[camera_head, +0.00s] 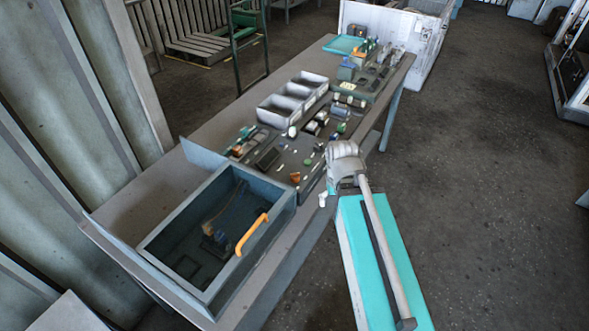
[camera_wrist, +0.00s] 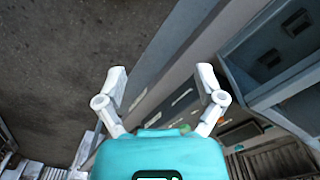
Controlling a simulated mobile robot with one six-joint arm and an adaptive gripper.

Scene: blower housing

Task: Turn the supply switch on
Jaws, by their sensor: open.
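My gripper (camera_wrist: 161,80) is open and empty in the wrist view, its two white fingers spread wide. Below the fingers are the grey table edge and the floor. In the head view my arm stands at the right long side of the table, and the fingers are mostly hidden. I cannot make out which part is the supply switch. A dark panel (camera_head: 262,160) with several small coloured parts lies on the table. An open grey box (camera_head: 165,232) with an orange handle (camera_head: 252,233) stands at the near end; it also shows in the wrist view (camera_wrist: 245,88).
The long grey table (camera_head: 125,205) runs from near left to far right. Grey bins (camera_head: 293,97) and another group of small parts (camera_head: 365,72) are farther along it. A white crate (camera_head: 390,25) stands beyond the far end. The floor (camera_head: 490,180) at right is clear.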

